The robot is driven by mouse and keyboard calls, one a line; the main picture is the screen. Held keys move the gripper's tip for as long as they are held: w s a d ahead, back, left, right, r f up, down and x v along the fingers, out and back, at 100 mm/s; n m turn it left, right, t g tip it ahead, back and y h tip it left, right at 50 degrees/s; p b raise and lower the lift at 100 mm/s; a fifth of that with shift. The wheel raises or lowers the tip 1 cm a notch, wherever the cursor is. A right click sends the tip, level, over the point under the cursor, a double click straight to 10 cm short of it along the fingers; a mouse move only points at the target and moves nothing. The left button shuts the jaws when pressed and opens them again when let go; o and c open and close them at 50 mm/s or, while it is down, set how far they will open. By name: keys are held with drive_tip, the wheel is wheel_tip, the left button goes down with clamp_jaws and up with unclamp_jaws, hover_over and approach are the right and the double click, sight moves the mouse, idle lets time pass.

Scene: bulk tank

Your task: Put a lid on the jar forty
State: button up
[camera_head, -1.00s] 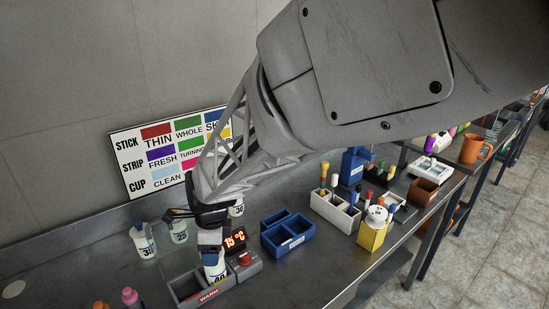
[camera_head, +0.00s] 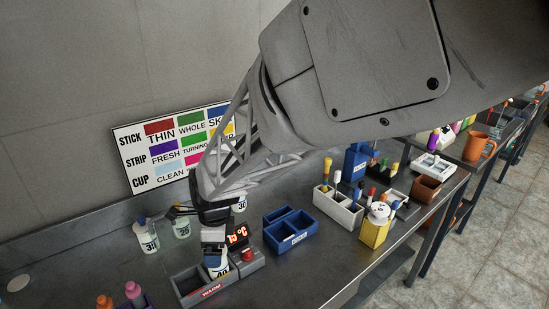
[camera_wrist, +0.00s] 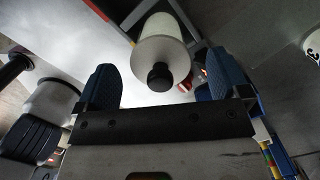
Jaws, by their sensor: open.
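Jar forty (camera_head: 221,271) is a white jar with a dark number, upright in the grey box marked WARM (camera_head: 187,283). My gripper (camera_head: 214,242) is open just above it and hides its top in the head view. In the wrist view, the blue fingertips (camera_wrist: 160,82) are spread apart. A white cylinder (camera_wrist: 163,38) with a black round knob shows between and beyond them, with no visible grip on it. I cannot tell if the knob is a lid. A pale flat disc (camera_head: 18,283) lies at the far left; I cannot tell if it is a lid.
Several other numbered jars, such as one at the left (camera_head: 148,238), stand behind my gripper. A blue divided box (camera_head: 291,232), a white box (camera_head: 337,208) of sticks and a yellow container (camera_head: 374,232) are to the right. Pink and orange bottles (camera_head: 134,291) stand at front left.

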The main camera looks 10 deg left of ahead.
drive_tip(key=shift+r, duration=0.1)
drive_tip(key=shift+w+d+r, duration=0.1)
drive_tip(key=shift+d+r, duration=0.05)
drive_tip(key=shift+r, duration=1.1)
drive_tip(key=shift+s+d+r, duration=0.1)
drive_tip(key=shift+d+r, duration=0.05)
drive_tip(key=shift+r, duration=1.15)
drive_tip(key=shift+w+d+r, duration=0.1)
drive_tip(key=shift+d+r, duration=0.05)
drive_tip(key=shift+r, duration=1.1)
drive_tip(key=s+d+r+n+t, duration=0.1)
drive_tip(key=d+r+n, duration=0.2)
drive_tip(key=d, duration=0.8)
drive_tip(key=s+d+r+n+t, duration=0.1)
drive_tip(key=d+r+n, duration=0.25)
drive_tip(key=d, duration=0.75)
drive_tip(key=s+d+n+t+h, duration=0.1)
drive_tip(key=s+d+n, duration=0.7)
drive_tip(key=s+d, duration=0.5)
drive_tip(key=shift+d+r+h, duration=0.2)
drive_tip(key=shift+d+h, duration=0.1)
drive_tip(key=shift+d, duration=2.15)
